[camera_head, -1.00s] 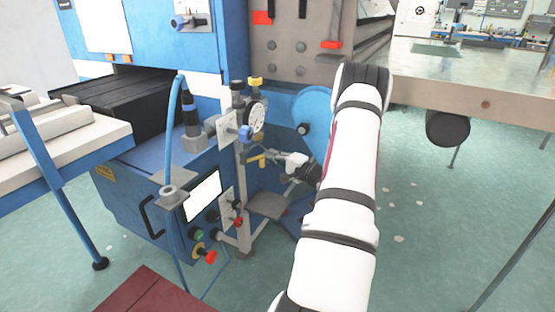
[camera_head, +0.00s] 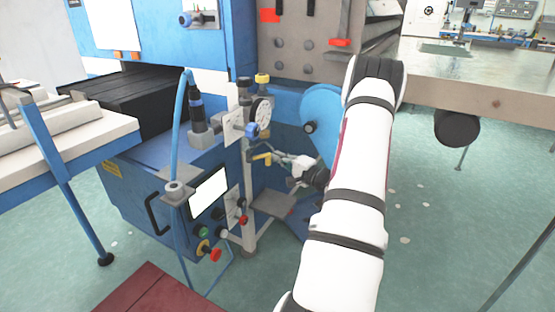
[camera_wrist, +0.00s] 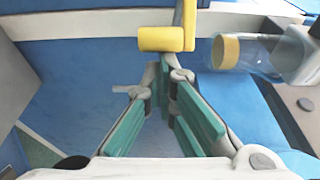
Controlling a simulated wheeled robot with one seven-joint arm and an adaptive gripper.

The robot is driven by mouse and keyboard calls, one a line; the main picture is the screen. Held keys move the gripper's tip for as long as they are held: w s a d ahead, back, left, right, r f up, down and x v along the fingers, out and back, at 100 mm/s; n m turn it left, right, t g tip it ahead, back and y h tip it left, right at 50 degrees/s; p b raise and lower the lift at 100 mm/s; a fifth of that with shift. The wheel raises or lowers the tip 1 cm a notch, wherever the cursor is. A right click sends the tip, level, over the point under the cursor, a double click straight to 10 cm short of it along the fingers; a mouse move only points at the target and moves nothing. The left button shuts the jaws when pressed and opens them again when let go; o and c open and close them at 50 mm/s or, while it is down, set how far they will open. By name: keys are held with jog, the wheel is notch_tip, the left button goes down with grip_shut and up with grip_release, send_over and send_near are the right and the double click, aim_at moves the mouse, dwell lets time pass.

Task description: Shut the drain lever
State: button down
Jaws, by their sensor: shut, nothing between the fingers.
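The yellow drain lever (camera_head: 262,157) is on the side of the blue machine, below the round gauge. In the wrist view the yellow lever (camera_wrist: 162,39) shows at the top centre, as a short crosswise bar joined to an upright one. My gripper (camera_head: 283,160) is just right of the lever in the head view. In the wrist view my gripper (camera_wrist: 167,72), with green finger pads, is shut and empty, its tips just below the crosswise bar. I cannot tell whether the tips touch it.
A clear cylinder with a yellow end (camera_wrist: 226,52) lies right of the lever in the wrist view. The pressure gauge (camera_head: 262,115), a blue wheel (camera_head: 322,115) and a control panel with a white screen (camera_head: 208,194) are close by. Open green floor lies to the right.

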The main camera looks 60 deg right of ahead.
aim_at(269, 163)
jog(key=shift+s+a, duration=0.1)
jog(key=s+a+b, duration=0.1)
jog(key=a+b, duration=0.1)
jog(key=s+a+b, duration=0.2)
jog(key=shift+s+a+f, duration=0.1)
jog(key=shift+s+f, duration=0.05)
jog(key=shift+s, duration=0.15)
jog(key=a+b, duration=0.4)
jog(key=shift+s+a, duration=0.1)
jog(key=shift+s, duration=0.3)
jog(key=shift+r, duration=0.2)
dwell(0.4)
